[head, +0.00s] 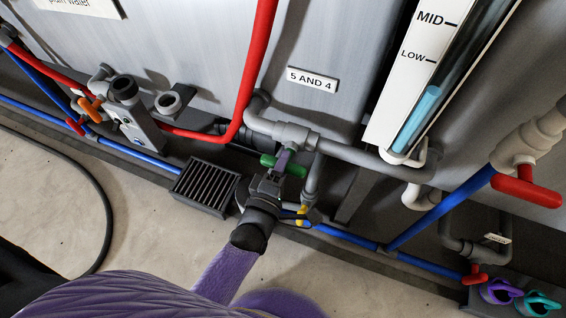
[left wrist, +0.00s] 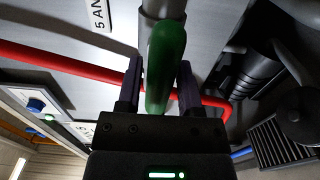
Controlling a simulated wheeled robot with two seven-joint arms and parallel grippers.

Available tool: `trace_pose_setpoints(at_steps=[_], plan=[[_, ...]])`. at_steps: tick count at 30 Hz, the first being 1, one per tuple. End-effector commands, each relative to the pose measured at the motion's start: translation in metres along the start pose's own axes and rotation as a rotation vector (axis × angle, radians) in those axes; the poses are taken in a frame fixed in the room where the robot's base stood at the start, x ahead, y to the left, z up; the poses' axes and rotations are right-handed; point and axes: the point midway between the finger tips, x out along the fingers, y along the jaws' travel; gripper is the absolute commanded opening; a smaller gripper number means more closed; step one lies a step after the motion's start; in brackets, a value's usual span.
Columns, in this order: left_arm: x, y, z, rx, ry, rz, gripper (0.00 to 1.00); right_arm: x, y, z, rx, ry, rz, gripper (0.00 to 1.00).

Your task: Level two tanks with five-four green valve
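The green valve handle (head: 295,170) sits on a grey pipe under the "5 AND 4" label (head: 312,79). My left gripper (head: 280,165) is at this handle, coming from below. In the left wrist view the green handle (left wrist: 164,60) stands between the two fingers of my left gripper (left wrist: 160,85). The fingers look spread, one on each side of the handle, with no clear grip on it. A sight gauge (head: 418,115) on the tank shows light blue liquid topping out below the LOW mark. My right gripper is not in view.
A red valve handle (head: 526,186) is at the right, with purple (head: 499,291) and teal (head: 538,303) fittings below it. A red hose (head: 250,75) runs down near the label. An orange-handled valve (head: 92,108) and a floor grate (head: 205,186) are to the left.

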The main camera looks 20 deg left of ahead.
Motion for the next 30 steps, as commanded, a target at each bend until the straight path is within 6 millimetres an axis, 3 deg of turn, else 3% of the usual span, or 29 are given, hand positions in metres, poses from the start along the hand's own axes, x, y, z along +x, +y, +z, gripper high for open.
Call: trace_pose_setpoints(at_steps=[1, 6, 20, 30], plan=[[0.000, 0.000, 0.000, 0.000, 0.000, 0.000, 0.34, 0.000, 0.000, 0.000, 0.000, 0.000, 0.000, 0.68], [0.000, 0.000, 0.000, 0.000, 0.000, 0.000, 0.00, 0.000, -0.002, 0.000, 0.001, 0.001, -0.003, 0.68], [-0.001, 0.000, 0.000, 0.064, 0.000, -0.002, 0.00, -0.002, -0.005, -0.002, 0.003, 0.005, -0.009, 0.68], [-0.001, 0.001, 0.000, 0.334, -0.001, -0.002, 0.00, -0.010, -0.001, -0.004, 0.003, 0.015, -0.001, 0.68]])
